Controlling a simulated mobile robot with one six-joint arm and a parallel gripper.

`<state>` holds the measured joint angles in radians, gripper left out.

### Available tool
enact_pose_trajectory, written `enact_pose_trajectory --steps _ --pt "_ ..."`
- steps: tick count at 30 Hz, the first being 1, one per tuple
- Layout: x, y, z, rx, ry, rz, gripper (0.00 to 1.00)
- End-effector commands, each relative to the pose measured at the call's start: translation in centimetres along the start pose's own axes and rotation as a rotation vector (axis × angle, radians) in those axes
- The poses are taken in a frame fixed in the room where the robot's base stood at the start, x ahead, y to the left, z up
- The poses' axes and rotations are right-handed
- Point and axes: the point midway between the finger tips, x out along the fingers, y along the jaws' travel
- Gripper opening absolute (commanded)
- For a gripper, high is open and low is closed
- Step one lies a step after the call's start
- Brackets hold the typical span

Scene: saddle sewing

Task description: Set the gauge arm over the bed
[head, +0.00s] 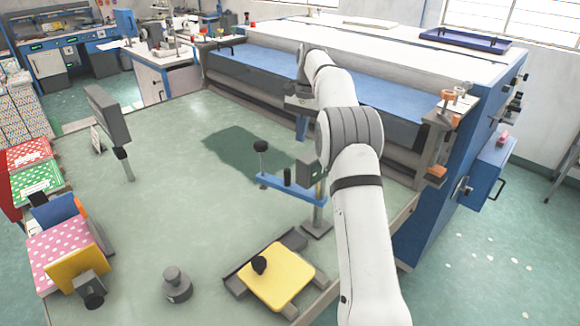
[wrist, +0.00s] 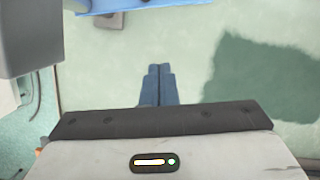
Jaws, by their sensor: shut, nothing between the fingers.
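In the head view, a blue arm (head: 274,184) that looks like the gauge arm sits level on a grey post near the table's right side. Part of a blue bar (wrist: 150,5) crosses the top of the wrist view. My gripper (head: 301,136) is behind the blue arm, above the table and apart from it. Its blue fingers also show in the wrist view (wrist: 159,70), shut and empty. I cannot tell for certain which part is the bed.
A yellow plate (head: 288,275) with a black knob lies on dark rails at the front. A grey knob (head: 177,285) stands left of it. A grey head on a post (head: 108,115) stands farther left, near coloured stacks (head: 65,245).

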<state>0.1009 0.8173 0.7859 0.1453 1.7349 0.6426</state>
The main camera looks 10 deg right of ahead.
Motion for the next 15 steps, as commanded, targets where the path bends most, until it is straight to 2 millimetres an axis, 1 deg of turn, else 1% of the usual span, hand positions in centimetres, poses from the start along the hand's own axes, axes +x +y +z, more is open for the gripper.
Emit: enact_pose_trajectory --steps 5,8,15 --pt "1.3 0.0 0.0 -0.001 -0.005 0.001 0.0" --pt "2.8 0.0 0.1 -0.001 -0.004 0.001 0.0" --pt "7.7 0.0 0.2 -0.001 -0.005 0.003 0.0"
